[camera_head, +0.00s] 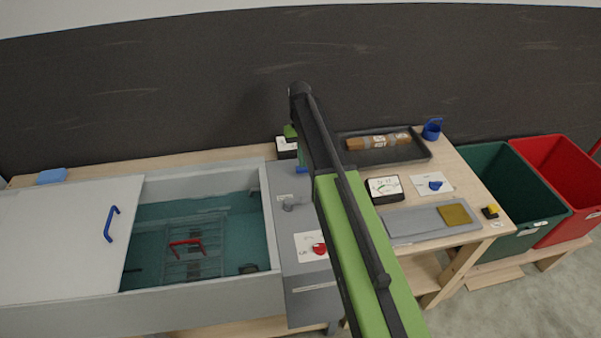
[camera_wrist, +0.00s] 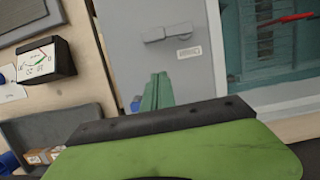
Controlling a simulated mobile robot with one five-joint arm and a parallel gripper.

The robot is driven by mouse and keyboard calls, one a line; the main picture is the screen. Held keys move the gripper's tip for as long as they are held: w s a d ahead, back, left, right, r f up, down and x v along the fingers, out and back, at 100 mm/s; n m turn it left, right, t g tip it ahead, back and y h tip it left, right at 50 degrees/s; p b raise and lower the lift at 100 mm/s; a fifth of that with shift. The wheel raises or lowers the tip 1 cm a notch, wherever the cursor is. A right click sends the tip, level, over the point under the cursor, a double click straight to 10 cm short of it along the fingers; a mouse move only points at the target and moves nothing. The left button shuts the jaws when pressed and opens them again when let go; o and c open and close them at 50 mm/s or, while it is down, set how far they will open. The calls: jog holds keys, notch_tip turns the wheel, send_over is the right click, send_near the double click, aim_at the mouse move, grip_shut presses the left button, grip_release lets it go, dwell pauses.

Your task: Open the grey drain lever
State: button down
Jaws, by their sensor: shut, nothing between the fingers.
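The grey drain lever (camera_wrist: 168,33) is on a grey panel (camera_wrist: 125,65), above a small white label in the wrist view. In the head view the lever (camera_head: 289,206) shows small on the panel, just left of my arm. My gripper (camera_wrist: 157,92) shows its green fingers shut and empty over the panel. In the wrist view the fingertips are below the lever and apart from it. In the head view my arm hides most of the gripper.
An open tank (camera_head: 190,285) of water with a red handle (camera_head: 187,246) lies left of the panel. A red knob (camera_head: 319,249) is near the panel's front. A gauge (camera_head: 384,189) and a dark tray (camera_head: 420,158) stand to the right. A blue knob (camera_wrist: 136,103) is beside my fingers.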

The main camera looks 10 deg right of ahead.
aim_at(299, 200)
jog(key=shift+w+d+r, duration=0.35)
jog(key=shift+w+r, duration=0.1)
jog(key=shift+w, duration=0.1)
jog(key=b+x, duration=0.9)
jog(key=x, duration=0.1)
jog(key=shift+a+f, duration=0.1)
jog(key=shift+f, duration=0.05)
jog(key=s, duration=0.4)
jog(key=shift+s, duration=0.1)
